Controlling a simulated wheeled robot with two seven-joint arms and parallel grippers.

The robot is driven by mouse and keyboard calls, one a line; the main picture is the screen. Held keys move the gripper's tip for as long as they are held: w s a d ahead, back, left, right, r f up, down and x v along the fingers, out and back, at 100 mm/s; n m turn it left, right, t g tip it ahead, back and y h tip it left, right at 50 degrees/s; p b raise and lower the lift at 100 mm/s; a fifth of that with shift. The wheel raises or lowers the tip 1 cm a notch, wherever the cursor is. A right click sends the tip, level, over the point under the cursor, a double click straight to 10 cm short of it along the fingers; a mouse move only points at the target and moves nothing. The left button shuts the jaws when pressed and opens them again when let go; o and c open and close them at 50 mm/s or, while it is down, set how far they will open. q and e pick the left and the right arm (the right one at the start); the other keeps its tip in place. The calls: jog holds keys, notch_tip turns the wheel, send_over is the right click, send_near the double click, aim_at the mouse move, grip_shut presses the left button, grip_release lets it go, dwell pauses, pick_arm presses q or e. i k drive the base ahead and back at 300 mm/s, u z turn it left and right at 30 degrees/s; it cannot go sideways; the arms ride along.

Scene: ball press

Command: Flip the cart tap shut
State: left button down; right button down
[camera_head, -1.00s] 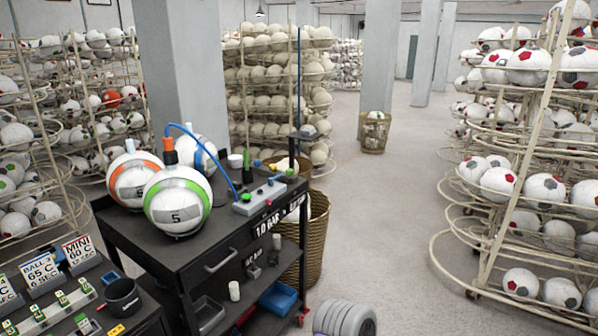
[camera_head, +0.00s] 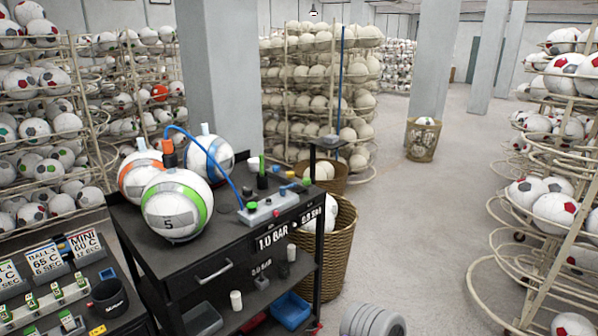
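The black cart (camera_head: 205,262) stands left of centre. On its top right is a grey valve block (camera_head: 272,207) with small coloured fittings, including a green knob (camera_head: 252,206). A blue hose (camera_head: 215,160) arches from the block to an orange-and-black fitting (camera_head: 169,153) by the balls. The tap's lever is too small to make out, so I cannot tell whether it is open or shut. Green-banded ball 5 (camera_head: 172,222), an orange-banded ball (camera_head: 137,180) and a blue-banded ball (camera_head: 211,160) sit on the cart top. Neither of my grippers is in view.
A wicker basket (camera_head: 335,250) stands behind the cart's right side. A blue bin (camera_head: 291,312) is on the lower shelf. A bench with a black cup (camera_head: 110,298) is at the lower left. Ball racks (camera_head: 545,225) line the right.

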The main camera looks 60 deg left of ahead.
aim_at(282, 189)
jog(key=u, duration=0.25)
jog(key=i, duration=2)
jog(key=u, duration=1)
jog(key=i, duration=1.4)
jog(key=u, duration=2)
jog(key=i, duration=0.6)
jog(key=u, duration=0.5)
